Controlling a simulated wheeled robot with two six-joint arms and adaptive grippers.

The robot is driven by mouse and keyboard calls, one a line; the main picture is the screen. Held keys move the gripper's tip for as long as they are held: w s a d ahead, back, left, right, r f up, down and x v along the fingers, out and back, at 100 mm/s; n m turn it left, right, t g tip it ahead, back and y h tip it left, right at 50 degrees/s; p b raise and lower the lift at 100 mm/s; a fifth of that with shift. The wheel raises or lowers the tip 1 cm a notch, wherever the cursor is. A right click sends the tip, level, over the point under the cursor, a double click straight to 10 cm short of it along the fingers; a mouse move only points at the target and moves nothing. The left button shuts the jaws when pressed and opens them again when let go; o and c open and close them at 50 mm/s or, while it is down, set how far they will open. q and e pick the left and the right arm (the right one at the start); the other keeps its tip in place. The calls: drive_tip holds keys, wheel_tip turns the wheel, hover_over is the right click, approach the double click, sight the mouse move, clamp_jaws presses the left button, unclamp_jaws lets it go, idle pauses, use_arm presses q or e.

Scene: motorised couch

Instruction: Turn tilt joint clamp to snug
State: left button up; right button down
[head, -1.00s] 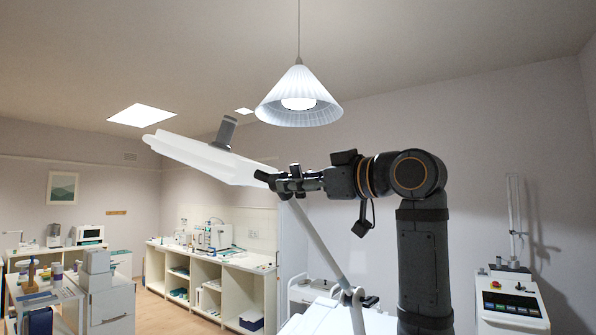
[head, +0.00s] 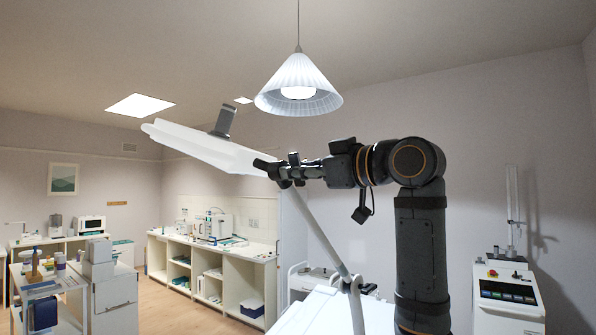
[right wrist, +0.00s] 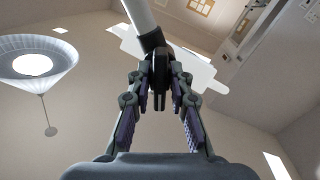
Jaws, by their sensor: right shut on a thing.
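My right gripper (head: 284,170) is at the joint where a long white panel-like head (head: 195,145) meets the top of a slanting pole (head: 322,238). The head slopes up to the left and has a grey handle (head: 223,122) on top. In the right wrist view, the dark tilt joint clamp (right wrist: 160,78) sits between the fingertips of my right gripper (right wrist: 162,92), which is shut on it. The fingers partly hide the clamp, and its setting cannot be read. The white head (right wrist: 200,72) shows behind it. My left gripper is not in view.
A pendant lamp (head: 298,88) hangs above the arm. A white couch surface (head: 325,312) lies below the pole. A white console (head: 508,295) stands at the right. Shelves and counters (head: 215,265) line the left, with open floor between.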

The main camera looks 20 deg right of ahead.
drive_tip(key=n, duration=0.4)
drive_tip(key=shift+n, duration=2.1)
drive_tip(key=c, duration=1.2)
unclamp_jaws()
